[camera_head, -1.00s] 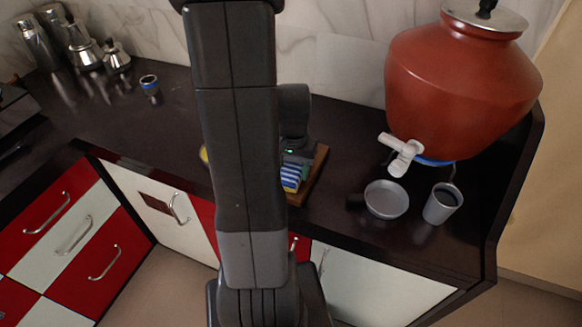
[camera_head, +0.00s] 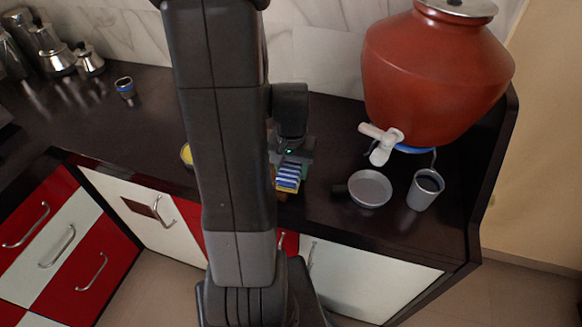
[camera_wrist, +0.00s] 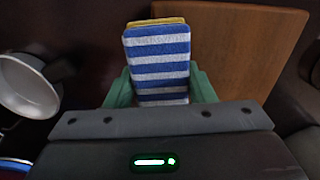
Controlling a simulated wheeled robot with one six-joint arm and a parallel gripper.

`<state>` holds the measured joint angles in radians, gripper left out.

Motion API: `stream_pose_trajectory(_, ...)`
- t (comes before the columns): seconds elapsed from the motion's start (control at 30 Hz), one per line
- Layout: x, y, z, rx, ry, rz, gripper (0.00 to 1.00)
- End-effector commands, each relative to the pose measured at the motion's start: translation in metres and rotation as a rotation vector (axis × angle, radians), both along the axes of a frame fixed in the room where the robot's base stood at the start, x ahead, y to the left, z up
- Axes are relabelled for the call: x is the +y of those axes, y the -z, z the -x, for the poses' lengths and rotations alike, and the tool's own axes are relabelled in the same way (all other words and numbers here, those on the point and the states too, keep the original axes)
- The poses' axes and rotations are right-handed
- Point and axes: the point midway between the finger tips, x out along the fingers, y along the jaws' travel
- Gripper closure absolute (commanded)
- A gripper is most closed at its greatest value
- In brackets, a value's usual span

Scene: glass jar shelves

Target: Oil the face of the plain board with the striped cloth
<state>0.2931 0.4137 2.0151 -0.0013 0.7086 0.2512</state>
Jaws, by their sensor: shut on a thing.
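My gripper (camera_wrist: 160,92) is shut on the blue-and-white striped cloth (camera_wrist: 158,60), between its green fingers. A yellow edge shows behind the cloth's far end. The cloth also shows in the head view (camera_head: 288,177), below my gripper (camera_head: 291,162). The plain brown board (camera_wrist: 240,42) lies on the dark counter. In the wrist view the cloth overlaps the board's left edge, and most of its bare face lies to the right. I cannot tell whether the cloth touches the board. In the head view my arm and gripper hide most of the board.
A small pan (camera_head: 370,188) and a grey cup (camera_head: 425,190) stand right of the cloth, under the tap of a big red clay pot (camera_head: 435,75). A yellow-filled dish (camera_head: 186,155) is partly behind my arm. A small blue-banded cup (camera_head: 125,87) stands far left.

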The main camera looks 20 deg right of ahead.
Motion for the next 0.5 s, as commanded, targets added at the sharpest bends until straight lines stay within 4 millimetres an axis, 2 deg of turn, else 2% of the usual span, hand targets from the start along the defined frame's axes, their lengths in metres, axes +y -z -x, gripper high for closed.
stream_pose_trajectory(0.5,0.032,0.000,-0.024,0.000,-0.003,0.000,1.00)
